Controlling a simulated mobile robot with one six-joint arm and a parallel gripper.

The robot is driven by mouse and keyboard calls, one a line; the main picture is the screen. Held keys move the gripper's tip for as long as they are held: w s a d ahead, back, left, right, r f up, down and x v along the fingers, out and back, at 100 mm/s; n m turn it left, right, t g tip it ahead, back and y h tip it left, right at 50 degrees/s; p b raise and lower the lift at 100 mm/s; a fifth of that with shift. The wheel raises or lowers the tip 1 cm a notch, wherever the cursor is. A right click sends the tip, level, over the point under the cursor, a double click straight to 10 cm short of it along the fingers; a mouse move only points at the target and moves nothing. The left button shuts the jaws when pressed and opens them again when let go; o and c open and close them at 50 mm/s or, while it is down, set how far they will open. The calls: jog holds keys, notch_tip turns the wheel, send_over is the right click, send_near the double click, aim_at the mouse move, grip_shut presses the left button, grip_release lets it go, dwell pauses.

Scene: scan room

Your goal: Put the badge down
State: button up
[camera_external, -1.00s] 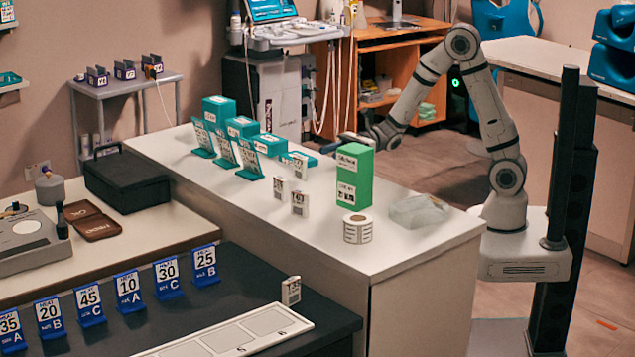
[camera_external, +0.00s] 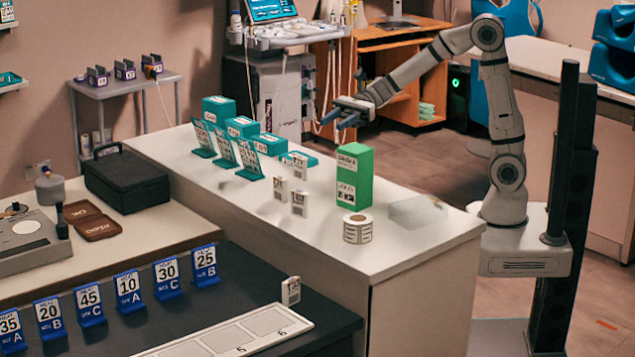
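Small white badges with printed labels stand on the white counter (camera_external: 390,255): one at the back (camera_external: 300,166), one at the left (camera_external: 280,189) and one in front (camera_external: 299,204). Another white badge (camera_external: 291,291) stands on the dark table at the front. My gripper (camera_external: 336,120) is raised above the counter's far side, behind the green box. Its two dark fingers look apart, with no badge visible between them. I cannot tell which badge the task means.
The tall green box (camera_external: 354,175), a label roll (camera_external: 357,229) and a clear object (camera_external: 417,211) stand on the counter's right part. Teal boxes with sloped card holders (camera_external: 225,150) fill its back left. Blue numbered stands (camera_external: 129,291) line the dark table beside a white slotted tray (camera_external: 238,337).

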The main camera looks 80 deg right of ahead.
jog(key=s+a+f+n+g+h+p, duration=0.1)
jog(key=s+a+f+n+g+p, duration=0.15)
jog(key=a+n+g, duration=0.2)
jog(key=n+g+h+p, duration=0.2)
jog(key=n+h+p, duration=0.85)
jog(key=h, duration=0.45)
send_near(301, 158)
jog(key=shift+t+h, duration=0.4)
jog(key=shift+t, duration=0.05)
jog(key=x, duration=0.4)
jog(key=p+x, duration=0.1)
jog(key=x, duration=0.3)
jog(key=s+x, duration=0.1)
jog(key=x, duration=0.3)
jog(key=shift+w+a+f+p, duration=0.1)
jog(key=shift+a+f+p, duration=0.15)
jog(key=shift+f+p, duration=0.15)
grip_shut()
